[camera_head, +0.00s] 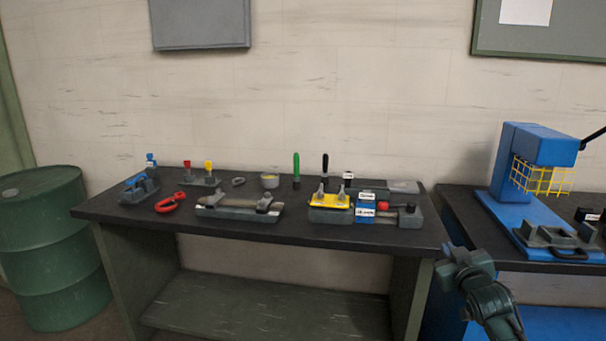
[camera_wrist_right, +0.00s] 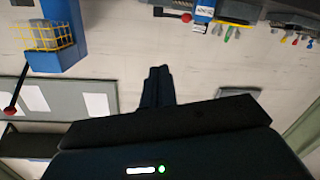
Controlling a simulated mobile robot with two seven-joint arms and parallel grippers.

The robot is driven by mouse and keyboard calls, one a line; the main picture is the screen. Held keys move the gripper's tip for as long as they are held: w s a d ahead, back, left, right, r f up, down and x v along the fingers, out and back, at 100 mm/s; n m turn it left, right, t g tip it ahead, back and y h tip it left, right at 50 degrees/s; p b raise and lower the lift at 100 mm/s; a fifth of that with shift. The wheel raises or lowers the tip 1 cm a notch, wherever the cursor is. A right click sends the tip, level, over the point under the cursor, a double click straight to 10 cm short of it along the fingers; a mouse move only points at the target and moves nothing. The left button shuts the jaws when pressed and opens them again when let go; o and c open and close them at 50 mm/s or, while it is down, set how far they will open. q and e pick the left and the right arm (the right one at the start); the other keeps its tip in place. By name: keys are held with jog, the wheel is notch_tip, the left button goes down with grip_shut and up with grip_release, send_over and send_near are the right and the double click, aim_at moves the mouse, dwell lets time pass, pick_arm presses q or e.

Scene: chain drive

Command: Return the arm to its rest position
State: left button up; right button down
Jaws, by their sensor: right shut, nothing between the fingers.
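My right gripper (camera_head: 450,258) is in front of the right end of the dark workbench (camera_head: 330,236), near the gap between the two benches. It holds nothing and is clear of the tools on the bench. In the right wrist view its fingers (camera_wrist_right: 158,74) are together, with only the pale wall behind them. That view is upside down. My left gripper is not in view.
The bench holds a red ring-shaped tool (camera_head: 170,203), a grey fixture (camera_head: 240,209), a yellow-topped fixture (camera_head: 330,201) and several small tools. A blue press (camera_head: 535,150) with a yellow guard stands on the right bench. A green drum (camera_head: 50,245) stands left.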

jog(key=s+a+f+n+g+y, duration=0.1)
jog(key=s+a+f+g, duration=0.1)
jog(key=s+a+f, duration=0.5)
jog(key=s+a+f+g+y, duration=0.15)
jog(key=s+a+f, duration=0.25)
jog(key=s+f, duration=0.55)
jog(key=s+a+f+g, duration=0.1)
jog(key=s+a+f, duration=0.1)
jog(key=s, duration=0.5)
jog(key=s+a+f+y, duration=0.1)
jog(key=s+a+f, duration=0.1)
jog(key=s, duration=0.5)
jog(key=s+a+f+m+g+y, duration=0.1)
jog(key=s+a+f, duration=0.1)
jog(key=s+a, duration=0.2)
jog(key=s, duration=0.3)
jog(key=shift+s+a+f+g, duration=0.3)
jog(key=shift+a+g, duration=0.05)
jog(key=shift+d, duration=0.1)
